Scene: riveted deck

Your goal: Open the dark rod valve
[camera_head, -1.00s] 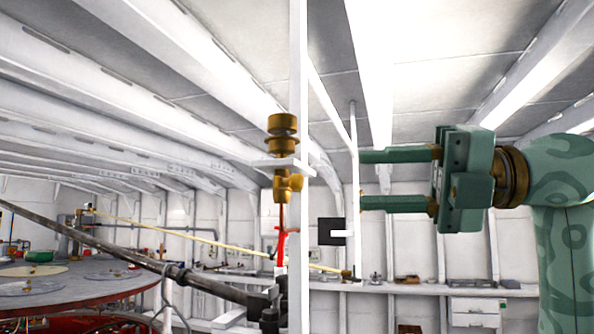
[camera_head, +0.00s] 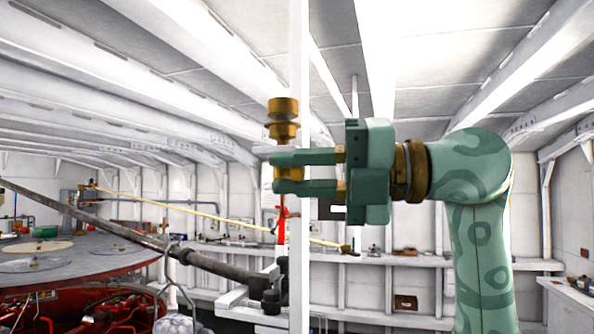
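A brass valve fitting (camera_head: 283,108) stands on a bracket at the white post, with its wider rounded top above my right gripper. My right gripper (camera_head: 274,172) comes in from the right, its two green fingers level, one above the other, across the lower brass body. Brass shows in the narrow gap between the fingers, and they appear closed on it. Much of that lower body is hidden by the fingers. A long dark rod (camera_head: 90,218) slopes down from the left edge to a black fitting (camera_head: 271,296) at the post. My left gripper is not in view.
The white vertical post (camera_head: 298,60) stands directly beside the brass fitting. A red lever (camera_head: 281,226) hangs below it. A thin yellow rod (camera_head: 190,209) slopes behind. A round red-rimmed table (camera_head: 75,296) is at lower left, and a white shelf (camera_head: 400,259) runs behind.

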